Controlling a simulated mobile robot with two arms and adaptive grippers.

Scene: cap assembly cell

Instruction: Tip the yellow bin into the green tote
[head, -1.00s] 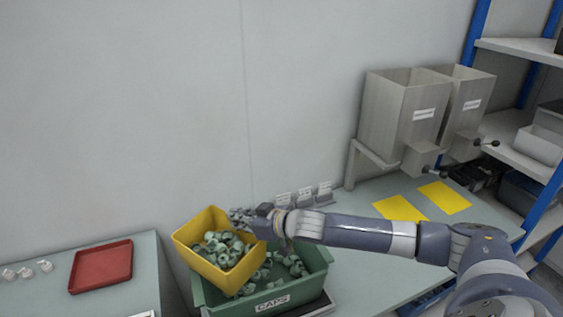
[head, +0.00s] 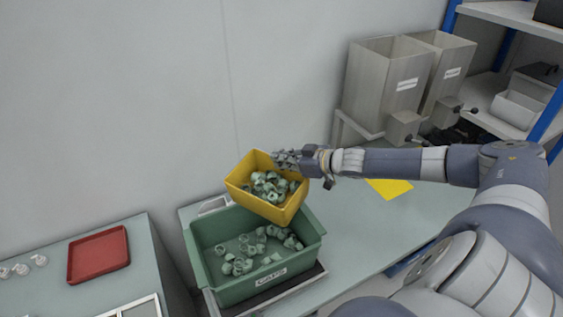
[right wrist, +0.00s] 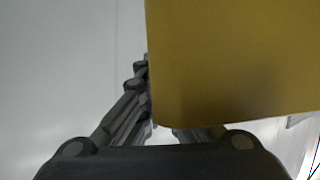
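The yellow bin (head: 279,211) holds many grey-green caps (head: 270,184) and hangs slightly tilted above the back right part of the green tote. My right gripper (head: 298,160) is shut on the bin's back right rim. In the right wrist view the bin's wall (right wrist: 235,60) fills the upper right, and the gripper fingers (right wrist: 140,105) reach up to it, their tips partly hidden. The green tote (head: 207,262), labelled CAPS, stands on the bench with several loose caps on its floor. My left gripper is not in view.
A red tray (head: 99,255) lies on the left bench. Grey hoppers (head: 385,88) stand at the back right, with a yellow mat (head: 390,188) on the bench below. The bench right of the tote is largely clear.

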